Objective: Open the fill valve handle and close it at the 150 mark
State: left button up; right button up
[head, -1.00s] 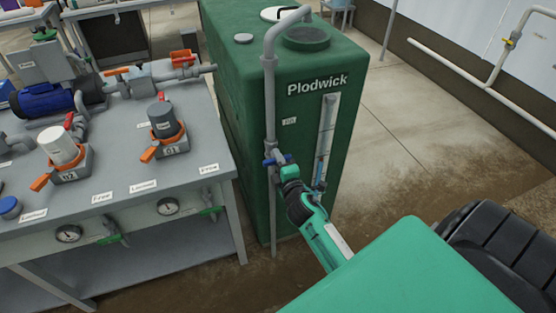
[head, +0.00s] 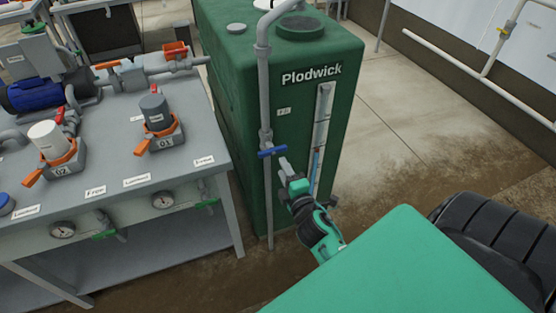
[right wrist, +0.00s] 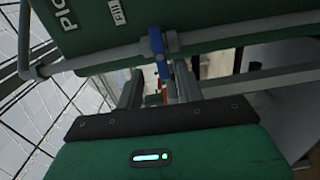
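The blue fill valve handle (head: 271,152) sits on the grey vertical pipe (head: 264,95) at the front of the green tank (head: 235,110). It lies crosswise to the pipe. In the right wrist view the handle (right wrist: 158,52) shows just beyond the fingertips, in line with the gap between them. My right gripper (head: 285,166) is open and empty, a little right of and below the handle in the head view. The level gauge (head: 324,105) on the tank face has a blue column in its lower part; its marks are too small to read. My left gripper is out of view.
A grey bench (head: 100,165) with filters, a blue pump (head: 40,95) and dial gauges stands left of the pipe. A white pipe (head: 455,65) runs along the wall at the right. Floor right of the tank is clear.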

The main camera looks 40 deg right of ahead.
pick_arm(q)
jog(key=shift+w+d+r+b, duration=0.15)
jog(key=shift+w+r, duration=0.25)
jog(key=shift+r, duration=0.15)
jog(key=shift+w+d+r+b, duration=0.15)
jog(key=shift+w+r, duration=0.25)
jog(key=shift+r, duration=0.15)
pick_arm(e)
jog(key=shift+v, duration=2.6)
